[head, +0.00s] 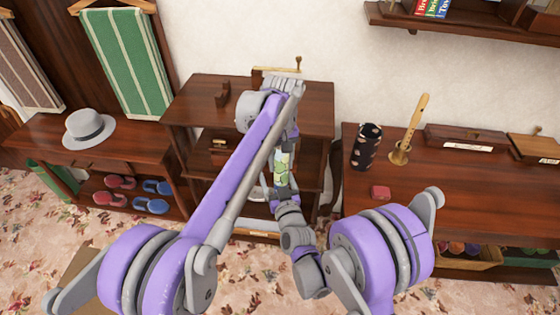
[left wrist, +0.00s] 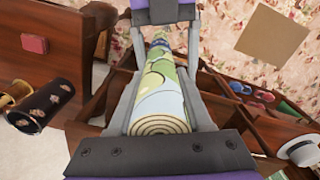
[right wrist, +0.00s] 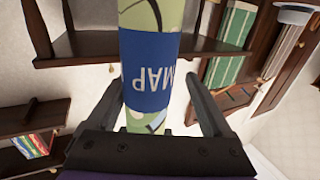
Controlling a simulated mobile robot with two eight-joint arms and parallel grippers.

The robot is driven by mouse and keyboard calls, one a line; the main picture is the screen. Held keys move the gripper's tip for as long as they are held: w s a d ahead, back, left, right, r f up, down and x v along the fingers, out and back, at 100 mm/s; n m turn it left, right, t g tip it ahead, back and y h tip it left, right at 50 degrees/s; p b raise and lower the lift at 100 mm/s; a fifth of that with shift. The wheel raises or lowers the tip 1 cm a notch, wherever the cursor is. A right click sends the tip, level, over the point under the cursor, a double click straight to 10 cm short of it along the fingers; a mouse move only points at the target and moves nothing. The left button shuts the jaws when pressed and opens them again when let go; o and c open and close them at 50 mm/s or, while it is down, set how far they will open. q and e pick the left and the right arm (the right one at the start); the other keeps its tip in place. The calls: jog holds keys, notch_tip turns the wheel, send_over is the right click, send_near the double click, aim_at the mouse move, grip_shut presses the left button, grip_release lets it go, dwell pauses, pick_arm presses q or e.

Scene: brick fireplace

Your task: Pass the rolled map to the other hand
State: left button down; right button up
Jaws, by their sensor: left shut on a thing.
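The rolled map (head: 281,164) is a green and cream roll with a blue band lettered "MAP" (right wrist: 150,78). It is upright between my two grippers in the head view. My left gripper (left wrist: 160,88) is shut on the map, whose spiral end (left wrist: 160,126) faces the left wrist camera. My right gripper (right wrist: 153,88) is below in the head view (head: 284,184). Its fingers stand on either side of the map, with a gap visible at the right finger. In the left wrist view the right gripper (left wrist: 165,12) faces mine across the roll. The arms hide part of the map in the head view.
A wooden shelf unit (head: 315,122) stands behind my grippers. At right, a desk (head: 450,205) bears a dark patterned cup (head: 366,147), a flute on a stand (head: 410,130) and a red box (head: 380,192). At left, a bench (head: 40,135) bears a grey hat (head: 88,127).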

jog(key=shift+d, duration=0.1)
jog(key=s+d+g+h, duration=0.1)
jog(key=s+d+g, duration=0.3)
jog(key=s, duration=0.6)
jog(key=s+d+m+g+h, duration=0.1)
jog(key=s+d+g, duration=0.3)
jog(key=s, duration=0.5)
jog(key=s+d+m+g+h, duration=0.1)
jog(key=s+d+g, duration=0.3)
jog(key=s+d, duration=0.3)
jog(key=s, duration=0.3)
jog(key=shift+s+d+h, duration=0.15)
jog(key=shift+s+h, duration=0.2)
jog(key=shift+h, duration=0.05)
